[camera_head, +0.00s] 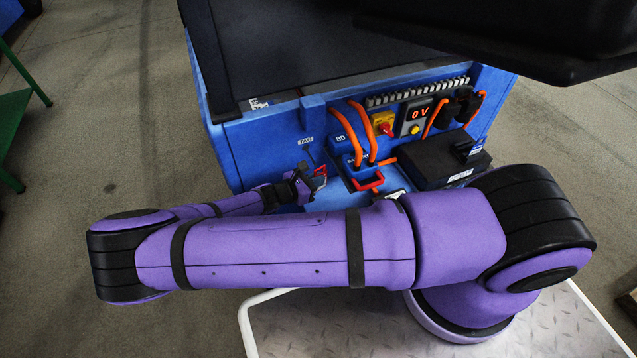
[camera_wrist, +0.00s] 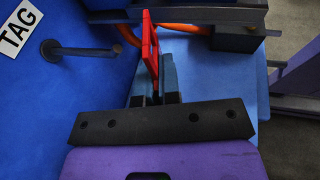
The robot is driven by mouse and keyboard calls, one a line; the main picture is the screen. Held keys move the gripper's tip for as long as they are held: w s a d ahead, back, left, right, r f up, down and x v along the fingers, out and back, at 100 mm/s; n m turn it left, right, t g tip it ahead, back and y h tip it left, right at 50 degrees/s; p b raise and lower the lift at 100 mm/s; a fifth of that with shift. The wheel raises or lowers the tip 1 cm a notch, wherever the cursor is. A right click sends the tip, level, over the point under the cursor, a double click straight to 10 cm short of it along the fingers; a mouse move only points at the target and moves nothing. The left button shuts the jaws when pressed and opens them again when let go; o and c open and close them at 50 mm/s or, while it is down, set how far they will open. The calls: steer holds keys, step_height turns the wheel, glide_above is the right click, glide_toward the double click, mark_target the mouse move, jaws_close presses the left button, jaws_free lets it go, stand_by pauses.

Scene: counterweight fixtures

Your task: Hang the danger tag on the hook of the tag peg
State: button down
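The danger tag is a thin red plate, seen nearly edge-on in the wrist view (camera_wrist: 150,48); a little of it shows in the head view (camera_head: 320,171). My gripper (camera_wrist: 157,88) is shut on its lower part, and the tag stands out past the fingertips. In the head view my gripper (camera_head: 308,182) is close to the front of the blue cabinet. The tag peg (camera_wrist: 80,50) is a dark rod on the blue panel, left of the tag and apart from it. A white "TAG" label (camera_wrist: 18,28) is beside it.
The blue cabinet (camera_head: 262,135) carries orange cables (camera_head: 362,135), a red handle (camera_head: 370,183), a yellow-and-red switch (camera_head: 384,124), a "0 V" display (camera_head: 418,114) and a black box (camera_head: 435,160). A green stand (camera_head: 14,120) is far left. Floor left of the cabinet is clear.

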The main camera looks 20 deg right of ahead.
steer(key=shift+w+f, duration=0.25)
steer(key=shift+w, duration=0.55)
steer(key=shift+w+f, duration=0.2)
steer(key=shift+w, duration=0.55)
steer(key=shift+w+f, duration=0.25)
steer(key=shift+w, duration=0.55)
steer(key=c, duration=1.2)
jaws_free()
steer(key=shift+c, duration=0.2)
steer(key=v, duration=1)
steer(key=shift+a, duration=0.35)
steer(key=shift+s, duration=0.1)
